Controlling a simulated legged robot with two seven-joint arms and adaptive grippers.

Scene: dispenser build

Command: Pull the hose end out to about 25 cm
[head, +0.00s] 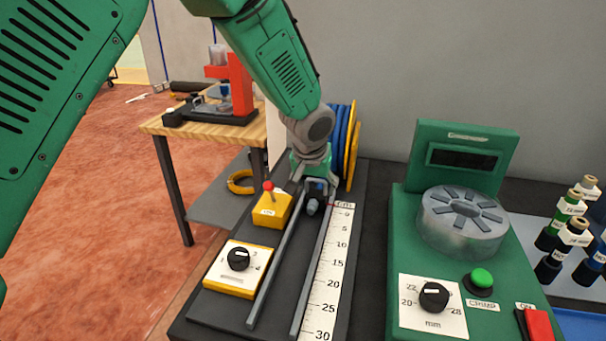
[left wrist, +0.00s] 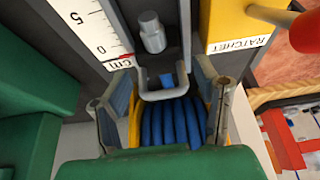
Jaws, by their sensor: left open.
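The hose end is a grey cylindrical fitting (head: 312,206) between two grey rails, near the zero end of the white cm scale (head: 333,262). It also shows in the left wrist view (left wrist: 152,34), beyond the grey guide bracket. The blue hose (left wrist: 170,124) is wound on a reel with yellow flanges (head: 352,150) behind it. My left gripper (head: 314,186) is over the guide, at the reel side of the fitting. Its two fingers stand apart in the left wrist view (left wrist: 165,88), with nothing held between them. My right gripper is not in view.
A yellow ratchet block (head: 271,210) with a red-knobbed lever stands left of the rails. A yellow dial box (head: 238,268) is nearer. The green crimp machine (head: 400,230) stands to the right. The track between the rails (head: 291,277) is clear toward the near end.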

